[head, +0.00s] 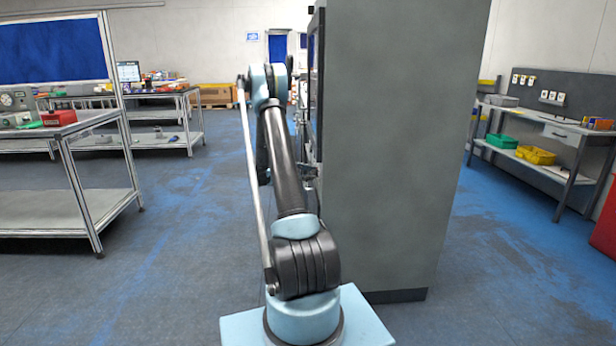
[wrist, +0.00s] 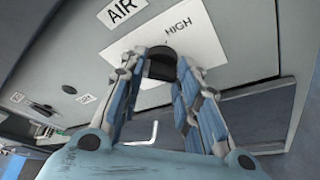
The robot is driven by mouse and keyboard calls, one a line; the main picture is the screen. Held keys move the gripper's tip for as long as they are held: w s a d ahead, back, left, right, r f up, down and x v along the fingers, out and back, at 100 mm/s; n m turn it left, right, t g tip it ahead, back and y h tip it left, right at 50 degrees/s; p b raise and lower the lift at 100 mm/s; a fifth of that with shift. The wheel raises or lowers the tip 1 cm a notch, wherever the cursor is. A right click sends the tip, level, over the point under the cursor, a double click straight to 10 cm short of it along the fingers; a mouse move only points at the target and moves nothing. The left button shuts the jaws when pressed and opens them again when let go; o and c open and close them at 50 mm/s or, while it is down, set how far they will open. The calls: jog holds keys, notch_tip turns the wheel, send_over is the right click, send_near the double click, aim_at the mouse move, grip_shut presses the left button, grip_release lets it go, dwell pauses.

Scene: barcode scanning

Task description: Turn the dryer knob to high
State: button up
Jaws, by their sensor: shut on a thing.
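The dark dryer knob (wrist: 161,66) sits on a white plate (wrist: 208,52) on a grey panel in the wrist view. The word HIGH is printed on the plate, to the upper right of the knob. My gripper (wrist: 160,62) has its two fingers on either side of the knob and is shut on it. The fingers partly cover the plate, and I cannot read the knob's pointer. In the head view the tall grey cabinet (head: 390,150) stands right of my arm, and its front face is seen nearly edge-on. My gripper (head: 309,172) is small there, against that face.
An AIR label (wrist: 122,10) is above the plate. Smaller labels and a small dark part (wrist: 69,89) are at the left of the panel. A workbench (head: 75,135) stands left and another (head: 545,125) right. The floor left of my arm is clear.

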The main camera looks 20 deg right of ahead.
jog(key=shift+f, duration=0.1)
jog(key=m+h, duration=0.1)
jog(key=m, duration=0.1)
jog(key=m+t+h, duration=0.1)
jog(key=m, duration=0.1)
jog(key=m+h, duration=0.1)
jog(key=m, duration=0.2)
jog(key=shift+s+f+t, duration=0.25)
jog(key=shift+f+t, duration=0.05)
jog(key=shift+f, duration=0.05)
jog(key=m, duration=0.2)
jog(key=m+h, duration=0.1)
jog(key=m, duration=0.1)
jog(key=shift+f+m+h, duration=0.2)
jog(key=shift+m+h, duration=0.1)
jog(key=shift+m, duration=0.1)
jog(key=m, duration=0.2)
jog(key=m+g+h, duration=0.1)
jog(key=m, duration=0.1)
jog(key=shift+w+f+m, duration=0.1)
jog(key=shift+w+m, duration=0.1)
jog(key=shift+m, duration=0.2)
jog(key=shift+m+g+h, duration=0.3)
jog(key=shift+g, duration=0.1)
jog(key=o, duration=1.1)
jog(key=shift+w, duration=0.1)
jog(key=shift+c, duration=0.2)
